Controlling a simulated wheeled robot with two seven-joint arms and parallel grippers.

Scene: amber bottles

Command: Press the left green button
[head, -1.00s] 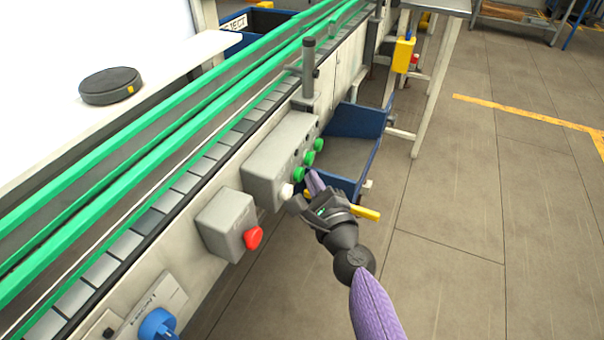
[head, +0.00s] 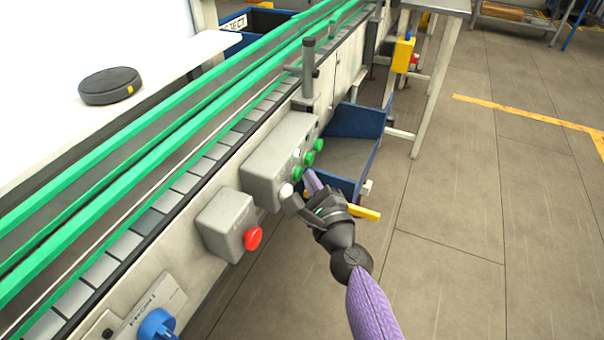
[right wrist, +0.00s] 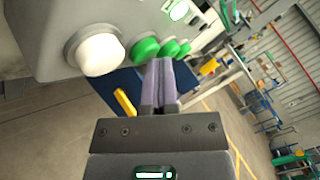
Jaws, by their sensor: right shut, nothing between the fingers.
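A grey control box (head: 268,165) on the side of the conveyor carries a row of green buttons. The left green button (head: 297,173) is the green one nearest the white button; it also shows in the right wrist view (right wrist: 145,50). Two more green buttons (head: 319,145) follow farther along. A small indicator (head: 297,153) above the row glows white. My right gripper (head: 310,177) is shut and empty, its purple fingertips (right wrist: 160,63) close to the left green button. I cannot tell whether they touch it. My left gripper is not in view.
A white button (head: 286,190) sits left of the green ones. A separate grey box with a red button (head: 253,238) is nearer. A blue bin (head: 352,125) stands behind my gripper.

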